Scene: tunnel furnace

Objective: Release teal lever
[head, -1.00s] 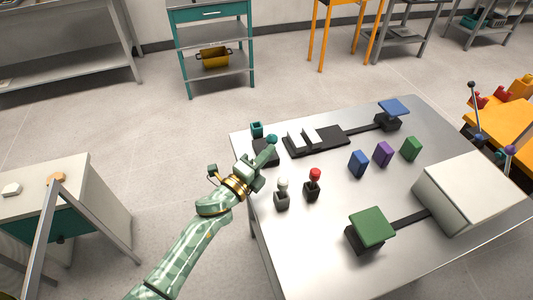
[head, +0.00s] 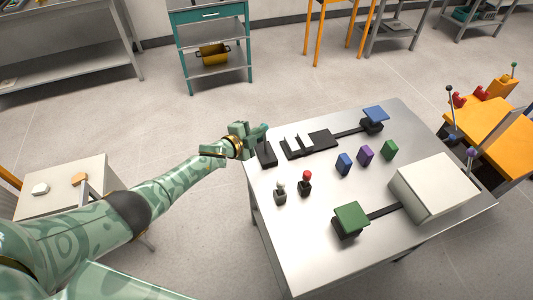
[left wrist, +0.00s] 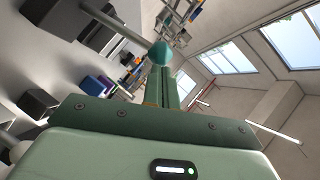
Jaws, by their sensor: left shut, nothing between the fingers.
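The teal lever's black base (head: 267,154) sits at the table's left back corner in the head view. My left gripper (head: 262,131) is just behind and above this base and hides most of the lever. In the left wrist view the lever's round teal knob (left wrist: 160,53) is at the tips of my shut fingers (left wrist: 165,88), with a grey rod (left wrist: 115,24) running from it to the upper left. Nothing is between the fingers. Whether the fingertips touch the knob, I cannot tell. My right gripper is not in view.
On the metal table (head: 310,245) stand a white-knobbed lever (head: 280,192), a red-knobbed lever (head: 305,183), blue (head: 344,163), purple (head: 366,155) and green (head: 390,150) blocks, a green-topped pedestal (head: 350,219) and a large white box (head: 433,187).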

